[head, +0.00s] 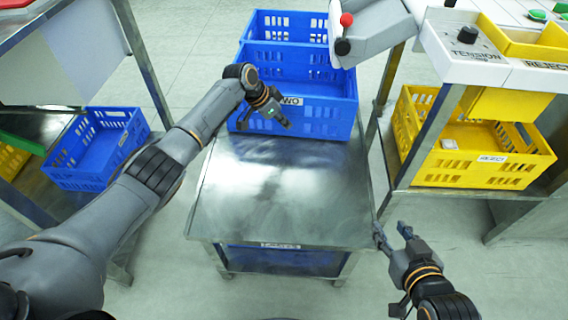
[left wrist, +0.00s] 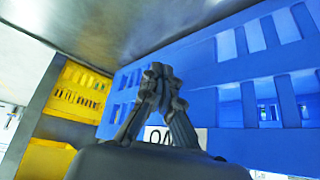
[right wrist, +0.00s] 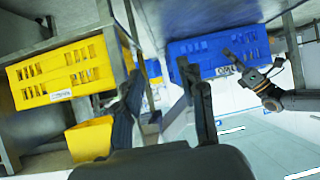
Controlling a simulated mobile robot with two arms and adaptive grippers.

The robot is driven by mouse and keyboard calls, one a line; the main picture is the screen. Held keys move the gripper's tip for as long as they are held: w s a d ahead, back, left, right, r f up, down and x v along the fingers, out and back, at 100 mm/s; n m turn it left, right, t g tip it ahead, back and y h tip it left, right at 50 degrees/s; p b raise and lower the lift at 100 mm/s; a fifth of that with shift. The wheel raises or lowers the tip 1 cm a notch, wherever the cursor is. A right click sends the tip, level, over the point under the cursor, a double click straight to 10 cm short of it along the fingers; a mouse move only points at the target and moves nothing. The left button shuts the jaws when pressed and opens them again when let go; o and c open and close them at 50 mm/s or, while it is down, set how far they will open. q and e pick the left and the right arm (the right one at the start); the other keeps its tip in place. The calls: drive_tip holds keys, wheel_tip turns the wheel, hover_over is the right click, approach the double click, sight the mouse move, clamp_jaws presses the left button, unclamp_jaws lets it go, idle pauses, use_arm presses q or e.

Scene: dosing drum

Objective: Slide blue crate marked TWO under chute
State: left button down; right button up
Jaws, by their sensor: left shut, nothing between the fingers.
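The blue crate (head: 315,108) stands at the far end of a metal cart top (head: 280,200). Its front label is partly hidden by my left gripper and reads "WO"; it also shows partly, upside down, in the left wrist view (left wrist: 157,136). A grey chute (head: 375,32) with a red-knobbed lever hangs over the crate's right side. My left gripper (head: 284,123) is shut and empty, at the crate's front wall; I cannot tell if it touches. My right gripper (head: 391,230) is open and empty, beside the cart's near right corner.
A yellow crate (head: 470,165) marked REJECT sits on a shelf at right, under a counter with a TENSION knob (head: 467,35). Another blue crate (head: 97,150) lies on a low shelf at left. The near cart top is bare. A blue crate (head: 285,262) shows beneath it.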

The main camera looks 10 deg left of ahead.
drive_tip(key=s+d+f+g+h+p, duration=0.1)
drive_tip(key=s+d+f+g+p, duration=0.1)
drive_tip(key=s+g+p, duration=0.3)
drive_tip(key=s+d+f+g+h, duration=0.1)
drive_tip(key=s+d+f+g, duration=0.15)
drive_tip(key=s, duration=0.55)
wheel_tip(320, 180, down, 18)
drive_tip(key=g+p, duration=0.1)
drive_tip(key=p, duration=0.4)
drive_tip(key=shift+a+r, duration=0.2)
drive_tip(key=shift+a, duration=0.05)
idle(0.7)
